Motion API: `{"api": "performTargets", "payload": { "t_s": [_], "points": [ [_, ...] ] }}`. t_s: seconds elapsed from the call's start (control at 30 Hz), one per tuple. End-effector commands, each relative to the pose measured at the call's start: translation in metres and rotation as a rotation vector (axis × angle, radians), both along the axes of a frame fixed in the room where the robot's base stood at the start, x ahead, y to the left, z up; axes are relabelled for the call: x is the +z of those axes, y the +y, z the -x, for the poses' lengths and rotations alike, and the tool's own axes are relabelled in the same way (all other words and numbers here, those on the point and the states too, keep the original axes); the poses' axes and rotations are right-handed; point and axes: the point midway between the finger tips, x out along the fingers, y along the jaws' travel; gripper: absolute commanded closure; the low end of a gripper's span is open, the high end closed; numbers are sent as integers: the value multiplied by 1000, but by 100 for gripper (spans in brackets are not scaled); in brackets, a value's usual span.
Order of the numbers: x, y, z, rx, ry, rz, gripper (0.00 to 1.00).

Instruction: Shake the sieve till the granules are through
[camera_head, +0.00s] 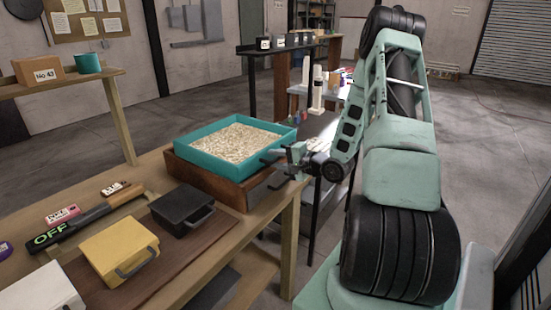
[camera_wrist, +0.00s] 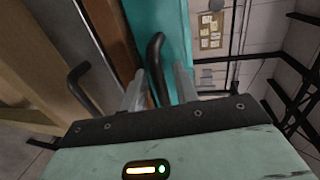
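The sieve (camera_head: 190,142) is a teal square-walled box, full of pale granules (camera_head: 238,140). It sits on a brown wooden box (camera_head: 215,182) at the table's far right corner. My gripper (camera_head: 280,157) is at the sieve's right side, by its dark handle. In the wrist view, the black handle (camera_wrist: 155,62) of the teal sieve (camera_wrist: 172,25) stands between the two fingers of my gripper (camera_wrist: 160,80). The fingers look apart, with narrow gaps beside the handle. Whether any granules lie below the sieve is hidden.
A second black handle (camera_wrist: 78,85) is left of the fingers in the wrist view. On the table are a black case (camera_head: 182,208), a yellow case (camera_head: 118,250), a white case (camera_head: 42,292) and a dark bar marked OFF (camera_head: 60,232). A shelf (camera_head: 60,80) stands behind.

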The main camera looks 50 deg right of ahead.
Motion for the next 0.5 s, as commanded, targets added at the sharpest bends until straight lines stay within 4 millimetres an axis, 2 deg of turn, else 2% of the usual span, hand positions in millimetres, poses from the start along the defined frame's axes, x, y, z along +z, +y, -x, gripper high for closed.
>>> {"api": "performTargets", "payload": {
  "t_s": [0.3, 0.5],
  "points": [
    [0, -1, 2, -1, 0, 0, 71],
    [5, -3, 27, -4, -1, 2, 71]
  ]
}}
